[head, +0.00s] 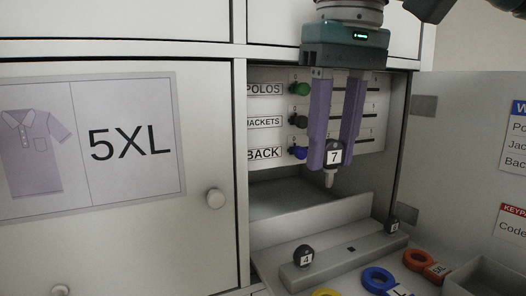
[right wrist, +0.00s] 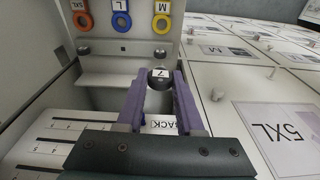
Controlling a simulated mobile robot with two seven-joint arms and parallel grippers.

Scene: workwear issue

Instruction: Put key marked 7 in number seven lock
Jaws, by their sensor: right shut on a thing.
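My right gripper (head: 334,150) points down in front of the open compartment. Its purple fingers are shut on the key marked 7 (head: 334,153), whose pale tip points down, clear of the grey ledge below. The key also shows between the fingers in the right wrist view (right wrist: 159,73). The grey ledge (head: 330,262) carries a black-headed key marked 4 (head: 303,255) and another black-headed key (head: 392,225) at its right end. A small dark square opening (head: 351,249) lies between them. I cannot read any lock number. My left gripper is not in view.
Behind the fingers is a white board (head: 265,105) with slots and green, black and blue knobs. Orange (head: 418,260), blue (head: 379,280) and yellow ring tags lie in front of the ledge. An open door (head: 460,150) stands at right; a closed 5XL door (head: 205,120) at left.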

